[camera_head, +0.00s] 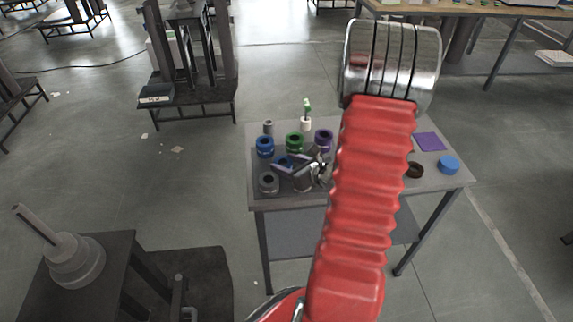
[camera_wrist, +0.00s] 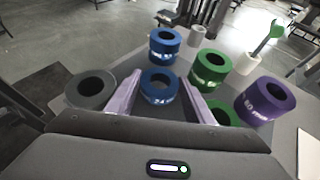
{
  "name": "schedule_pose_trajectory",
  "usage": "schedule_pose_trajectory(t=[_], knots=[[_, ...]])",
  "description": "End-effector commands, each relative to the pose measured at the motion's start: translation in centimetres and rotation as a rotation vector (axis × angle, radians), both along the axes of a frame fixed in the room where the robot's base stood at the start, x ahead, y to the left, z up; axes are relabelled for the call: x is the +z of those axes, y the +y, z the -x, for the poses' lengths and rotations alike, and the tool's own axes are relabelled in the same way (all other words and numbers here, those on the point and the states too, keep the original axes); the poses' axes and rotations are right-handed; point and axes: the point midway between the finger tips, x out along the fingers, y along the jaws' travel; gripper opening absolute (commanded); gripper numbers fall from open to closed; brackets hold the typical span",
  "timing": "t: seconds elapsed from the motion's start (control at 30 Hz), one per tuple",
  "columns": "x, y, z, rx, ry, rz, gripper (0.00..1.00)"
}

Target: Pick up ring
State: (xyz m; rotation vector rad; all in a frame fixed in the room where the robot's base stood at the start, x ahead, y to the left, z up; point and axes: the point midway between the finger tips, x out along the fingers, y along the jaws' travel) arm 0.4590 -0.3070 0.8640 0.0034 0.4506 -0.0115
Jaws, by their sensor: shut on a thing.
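My gripper (camera_wrist: 159,80) is shut on a blue ring (camera_wrist: 158,94), which sits between its two pale fingers in the wrist view. In the head view my gripper (camera_head: 284,167) is over the left part of the small table, and the held ring is mostly hidden by it. Another blue ring (camera_wrist: 163,36) stands just beyond the held one; it also shows in the head view (camera_head: 264,151). I cannot tell whether the held ring is clear of the tabletop.
A grey ring (camera_wrist: 90,95) is close by the left finger. Green rings (camera_wrist: 213,62) and a purple ring (camera_wrist: 270,92) stand to the right. A white cup with a green item (camera_head: 306,125) is behind. A blue disc (camera_head: 448,162) and a purple square (camera_head: 429,142) lie at the table's right.

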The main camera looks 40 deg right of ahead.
Motion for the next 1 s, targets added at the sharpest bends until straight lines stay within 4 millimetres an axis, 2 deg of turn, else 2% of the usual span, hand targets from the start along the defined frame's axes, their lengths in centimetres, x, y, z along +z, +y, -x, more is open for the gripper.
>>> schedule_pose_trajectory(t=[0.17, 0.63, 0.8, 1.0], knots=[[1.7, 0.0, 0.0, 0.001, -0.003, 0.004, 0.22], [7.9, -0.1, 0.0, 0.0, -0.003, 0.005, 0.22], [9.2, -0.1, 0.0, 0.0, -0.002, 0.001, 0.22], [9.5, 0.0, 0.0, 0.0, 0.0, 0.001, 0.22]])
